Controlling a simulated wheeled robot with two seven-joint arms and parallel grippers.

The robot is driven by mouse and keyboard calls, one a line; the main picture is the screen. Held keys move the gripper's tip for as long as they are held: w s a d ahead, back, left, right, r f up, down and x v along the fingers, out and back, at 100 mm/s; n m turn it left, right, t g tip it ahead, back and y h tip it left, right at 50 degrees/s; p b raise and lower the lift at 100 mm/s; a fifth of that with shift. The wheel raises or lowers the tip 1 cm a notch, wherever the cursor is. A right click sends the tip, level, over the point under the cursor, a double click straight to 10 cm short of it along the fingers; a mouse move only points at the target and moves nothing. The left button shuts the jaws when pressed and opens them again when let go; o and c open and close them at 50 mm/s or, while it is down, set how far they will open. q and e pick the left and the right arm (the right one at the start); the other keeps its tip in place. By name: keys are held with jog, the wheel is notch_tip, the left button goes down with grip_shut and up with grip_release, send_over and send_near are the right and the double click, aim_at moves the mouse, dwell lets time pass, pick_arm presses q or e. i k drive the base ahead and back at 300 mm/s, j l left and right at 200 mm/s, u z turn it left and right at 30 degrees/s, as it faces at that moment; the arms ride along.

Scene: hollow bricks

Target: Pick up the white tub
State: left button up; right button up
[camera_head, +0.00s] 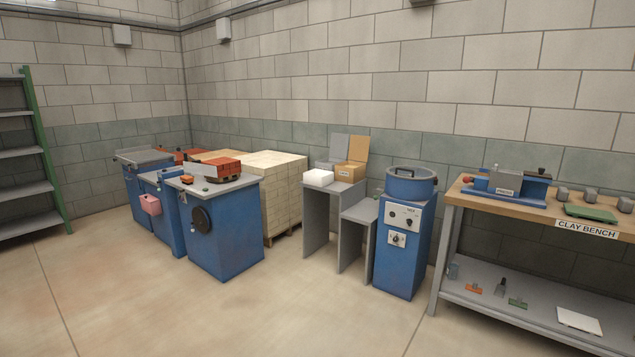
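A white box-shaped object (318,178), which looks like the white tub, sits on top of a grey stand (318,219) against the back wall. It is small and far off, so I cannot tell whether its top is open. A brown cardboard box (350,174) with a raised flap is just right of it. Neither of my grippers shows in the head view.
Blue machines (226,232) and stacked pale blocks (279,187) stand left of the stand. A lower grey stand (359,213) and a blue machine (399,245) stand right of it. The clay bench (451,192) is far right, green-framed shelves (25,191) far left. The foreground floor is clear.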

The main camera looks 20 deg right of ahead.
aim_at(319, 178)
jog(key=i+z, duration=0.25)
jog(key=i, duration=2.45)
jog(key=i+z, duration=0.15)
jog(key=i, duration=0.45)
jog(key=i+j+z, duration=0.15)
jog(key=i, duration=0.45)
jog(key=i+j+z, duration=0.2)
jog(key=i, duration=0.4)
